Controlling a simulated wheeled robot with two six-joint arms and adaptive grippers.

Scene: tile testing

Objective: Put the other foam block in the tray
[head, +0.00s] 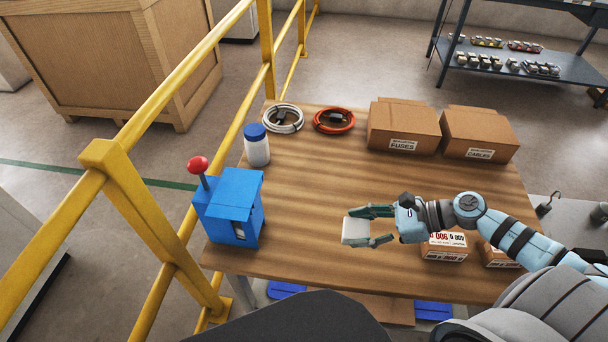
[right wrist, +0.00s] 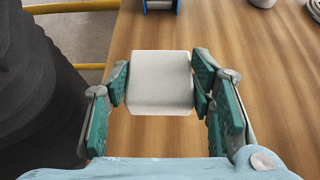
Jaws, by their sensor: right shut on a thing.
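A white foam block (head: 355,231) is held between the fingers of my right gripper (head: 372,226) over the front middle of the wooden table. In the right wrist view the block (right wrist: 160,82) sits between the green finger pads of the right gripper (right wrist: 160,90), which touch its left and right sides. The gap between the block and the tabletop is hard to judge. I cannot make out a tray on the tabletop. My left gripper is not in view.
On the table (head: 310,190) stand a blue lever box (head: 232,208), a white bottle (head: 256,148), white (head: 284,119) and red (head: 334,121) cable coils, and cartons marked FUSES (head: 402,125) and CABLES (head: 480,134). Small cartons (head: 445,247) lie under my right arm. A yellow railing (head: 120,190) borders the left.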

